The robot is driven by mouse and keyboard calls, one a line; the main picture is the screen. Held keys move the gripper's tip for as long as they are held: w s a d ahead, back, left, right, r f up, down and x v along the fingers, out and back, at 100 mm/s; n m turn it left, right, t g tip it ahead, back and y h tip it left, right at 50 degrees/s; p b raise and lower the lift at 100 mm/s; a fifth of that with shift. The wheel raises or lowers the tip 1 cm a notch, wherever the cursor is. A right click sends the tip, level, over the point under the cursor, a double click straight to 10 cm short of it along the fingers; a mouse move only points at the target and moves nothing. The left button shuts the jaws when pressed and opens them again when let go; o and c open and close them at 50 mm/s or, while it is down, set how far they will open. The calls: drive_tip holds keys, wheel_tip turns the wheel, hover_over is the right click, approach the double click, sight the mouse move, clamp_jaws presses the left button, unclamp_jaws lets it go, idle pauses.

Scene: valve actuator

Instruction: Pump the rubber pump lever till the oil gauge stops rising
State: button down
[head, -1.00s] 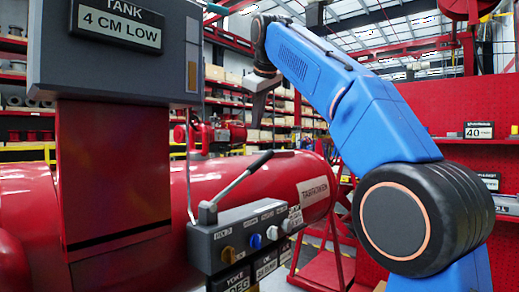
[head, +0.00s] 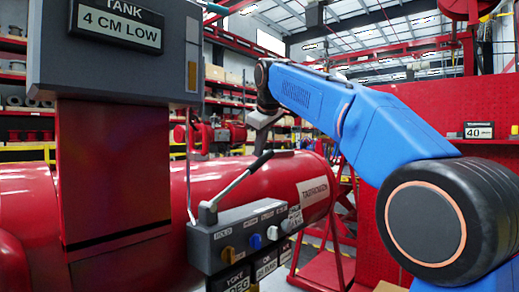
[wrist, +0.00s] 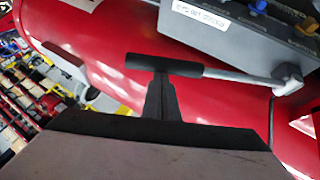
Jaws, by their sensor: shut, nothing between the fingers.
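The pump lever (head: 235,183) is a thin metal rod with a black rubber grip, slanting up to the right from a grey control box (head: 240,237). In the wrist view its black grip (wrist: 150,62) lies across the front of my fingertips. My gripper (head: 259,148) is shut and empty, its tips just above the grip. In the wrist view my fingers (wrist: 161,80) reach the grip's edge; I cannot tell whether they touch. The gauge (head: 192,56) is a narrow vertical strip on the grey tank housing (head: 110,75), amber at its lower end. A sign (head: 118,30) reads "TANK 4 CM LOW".
A large red cylinder (head: 300,180) lies behind the control box. Coloured knobs, amber, blue and white, sit on the box's front below the lever. A thin vertical pipe (head: 189,160) runs left of the lever. Shelves stand behind.

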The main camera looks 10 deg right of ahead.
drive_tip(key=w+d+f+g+y, duration=0.1)
drive_tip(key=f, duration=0.2)
drive_tip(key=w+d+f+m+g+y, duration=0.1)
drive_tip(key=f, duration=0.3)
drive_tip(key=d+f+g+y, duration=0.1)
drive_tip(key=f, duration=0.3)
drive_tip(key=shift+w+d+m+y, duration=0.3)
drive_tip(key=shift+w+d+y, duration=0.1)
drive_tip(key=shift+r, duration=0.1)
